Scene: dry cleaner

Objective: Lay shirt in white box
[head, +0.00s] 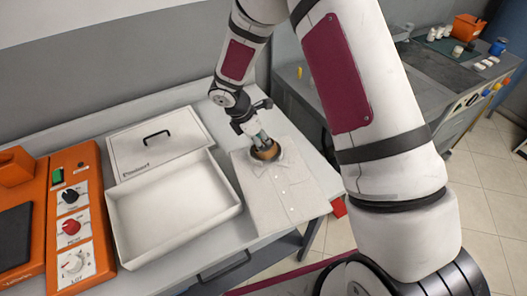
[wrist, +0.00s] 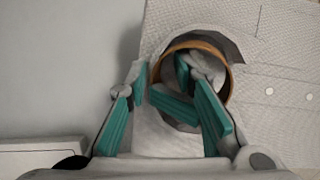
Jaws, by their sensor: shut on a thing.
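The shirt (head: 283,197) is pale, folded flat, with a row of buttons. It lies on the table to the right of the white box. The white box (head: 172,238) is open and looks empty. My gripper (head: 262,143) is at the shirt's collar end, pointing down.
The box's lid (head: 160,143) with a black handle lies behind the box. An orange control panel (head: 75,215) with knobs stands left of it. The table's front edge (head: 270,240) is close to the shirt. A grey counter with small items is at the upper right.

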